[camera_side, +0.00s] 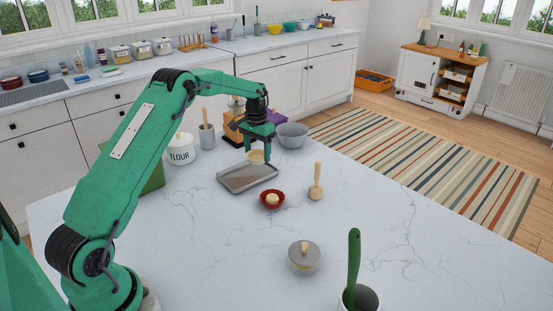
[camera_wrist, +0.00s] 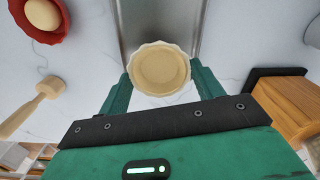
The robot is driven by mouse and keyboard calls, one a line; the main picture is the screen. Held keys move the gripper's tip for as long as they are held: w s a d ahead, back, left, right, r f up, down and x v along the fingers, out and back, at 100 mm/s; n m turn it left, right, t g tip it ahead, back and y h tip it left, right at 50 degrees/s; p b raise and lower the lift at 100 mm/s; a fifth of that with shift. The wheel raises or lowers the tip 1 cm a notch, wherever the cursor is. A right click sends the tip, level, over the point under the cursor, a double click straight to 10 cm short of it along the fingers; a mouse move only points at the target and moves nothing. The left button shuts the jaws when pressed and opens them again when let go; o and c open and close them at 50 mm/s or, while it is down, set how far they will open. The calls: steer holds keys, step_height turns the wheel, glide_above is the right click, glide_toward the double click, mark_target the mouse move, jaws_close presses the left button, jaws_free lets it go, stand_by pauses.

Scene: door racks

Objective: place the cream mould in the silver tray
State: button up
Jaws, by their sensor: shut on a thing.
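The cream mould (camera_side: 256,156) is a small round dish with a fluted rim. My gripper (camera_side: 258,150) is shut on it, and in the wrist view the mould (camera_wrist: 160,67) sits between the two green fingers. The silver tray (camera_side: 247,177) is a shallow rectangular tray lying on the marble worktop. In the side view the mould is at the tray's far edge. In the wrist view the tray (camera_wrist: 160,20) shows partly behind the mould. The exact height of the mould above the tray is hard to tell.
A red mould with a pale ball (camera_side: 272,199) and a wooden masher (camera_side: 316,183) stand near the tray's front right. A grey bowl (camera_side: 292,135), a flour tin (camera_side: 180,150) and a grey pot (camera_side: 207,136) stand close behind.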

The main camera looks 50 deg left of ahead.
mark_target(258, 158)
steer(key=shift+f, duration=1.95)
steer(key=shift+f, duration=0.2)
steer(key=o, duration=0.8)
steer(key=shift+r, duration=0.1)
step_height(258, 158, up, 12)
steer(key=shift+r, duration=0.15)
